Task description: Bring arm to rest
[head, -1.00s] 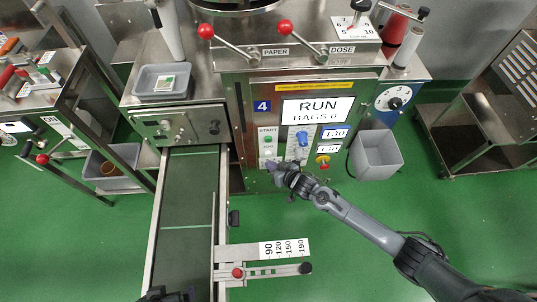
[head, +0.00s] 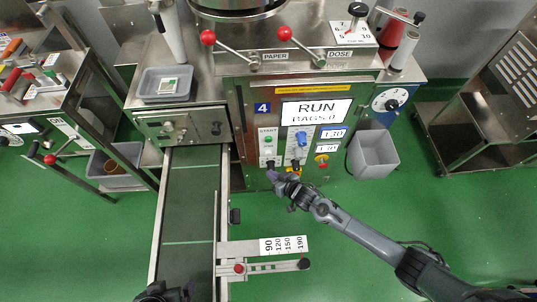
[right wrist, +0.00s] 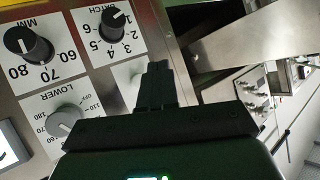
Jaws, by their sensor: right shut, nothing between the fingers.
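My right gripper (head: 272,176) is shut and empty.
The display (head: 316,111) reads RUN. A green conveyor belt (head: 190,205) runs down the left of the machine. A grey bin (head: 373,154) stands right of the panel. A steel trolley (head: 480,120) is at the far right. The green floor is clear around my right arm.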

